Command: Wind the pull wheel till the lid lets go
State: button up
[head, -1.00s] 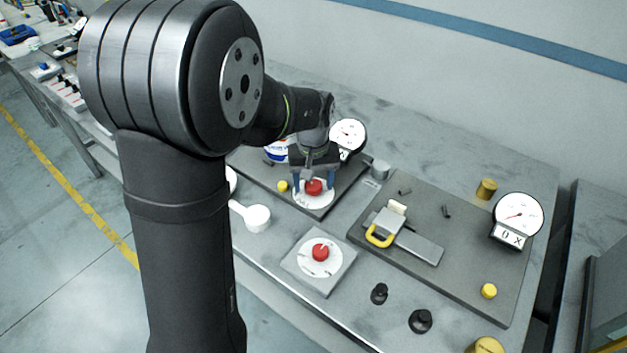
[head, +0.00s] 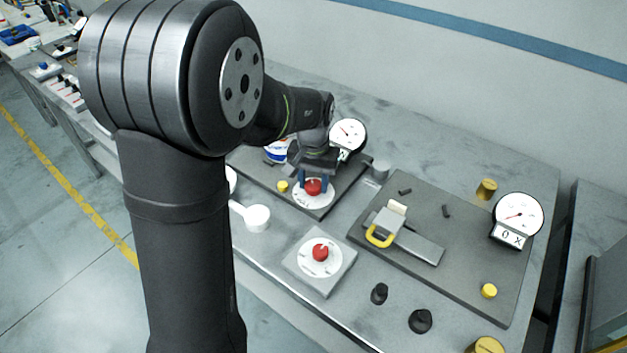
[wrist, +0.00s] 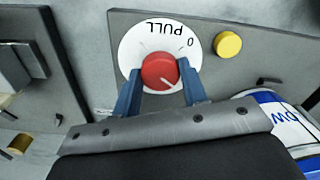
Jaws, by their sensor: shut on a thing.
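The pull wheel is a red knob (wrist: 160,72) on a white dial marked PULL and 0 (wrist: 137,50). It also shows in the head view, as a red knob (head: 313,187) on the rear left board. My gripper (wrist: 160,88) is shut on the red knob, with one blue finger on each side.
A yellow button (wrist: 228,44) is next to the dial. A gauge (head: 348,134) stands behind my gripper. A second red knob (head: 320,252) sits on a separate plate in front. A board with a yellow-handled latch (head: 380,236) and a gauge (head: 519,214) is on the right.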

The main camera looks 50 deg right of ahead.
aim_at(313, 184)
jog(key=shift+m, duration=0.3)
jog(key=o, duration=1)
notch_tip(313, 184, up, 18)
jog(key=shift+f, duration=0.25)
jog(key=shift+f, duration=0.15)
notch_tip(313, 184, down, 17)
jog(key=shift+f, duration=0.15)
dwell(0.6)
